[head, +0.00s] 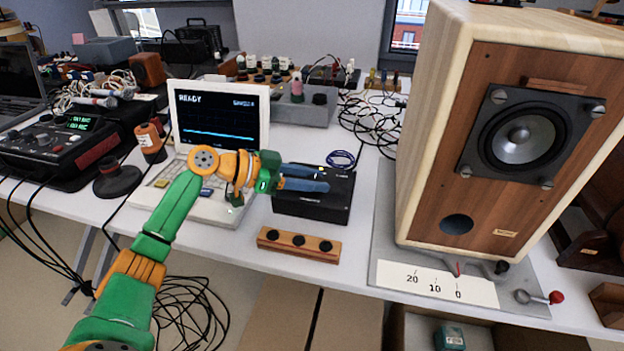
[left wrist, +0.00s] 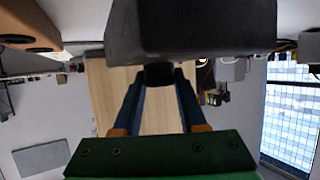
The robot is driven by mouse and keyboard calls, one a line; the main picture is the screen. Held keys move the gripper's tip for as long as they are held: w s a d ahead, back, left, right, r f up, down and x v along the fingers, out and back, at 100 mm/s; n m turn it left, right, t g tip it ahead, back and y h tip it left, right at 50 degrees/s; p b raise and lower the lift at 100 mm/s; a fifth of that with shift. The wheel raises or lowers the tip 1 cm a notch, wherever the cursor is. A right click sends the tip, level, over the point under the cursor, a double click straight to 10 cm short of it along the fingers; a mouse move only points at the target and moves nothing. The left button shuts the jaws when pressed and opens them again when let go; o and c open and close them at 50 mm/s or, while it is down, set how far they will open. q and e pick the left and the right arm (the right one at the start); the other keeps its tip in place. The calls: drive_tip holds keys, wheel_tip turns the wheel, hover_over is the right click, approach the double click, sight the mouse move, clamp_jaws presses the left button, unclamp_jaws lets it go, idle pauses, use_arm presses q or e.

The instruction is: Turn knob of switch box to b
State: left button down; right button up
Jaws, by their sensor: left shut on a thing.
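The switch box is a small black box (head: 312,206) on the white table, in front of the speaker's left side. My left gripper (head: 326,179) reaches over its top from the left, blue fingers pointing right. In the left wrist view the fingers (left wrist: 158,80) are shut on a dark knob (left wrist: 158,74) that juts from the dark box (left wrist: 192,28). In the head view the fingers hide the knob, so its setting and any letter marks cannot be read. My right gripper is not in view.
A large wooden speaker (head: 432,150) stands on a grey plate to the right, with a scale marked 20, 10, 0 (head: 436,283). A laptop-like device reading READY (head: 219,112) is behind my arm. A wooden strip with three black knobs (head: 299,244) lies in front.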

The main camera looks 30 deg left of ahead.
use_arm(q)
drive_tip(key=shift+c, duration=2.3)
unclamp_jaws()
drive_tip(key=shift+d, duration=0.1)
drive_tip(key=b+v, duration=0.1)
drive_tip(key=v, duration=0.5)
drive_tip(key=shift+f, duration=0.1)
drive_tip(key=shift+s+a+r, duration=0.25)
drive_tip(key=shift+s+a, duration=0.15)
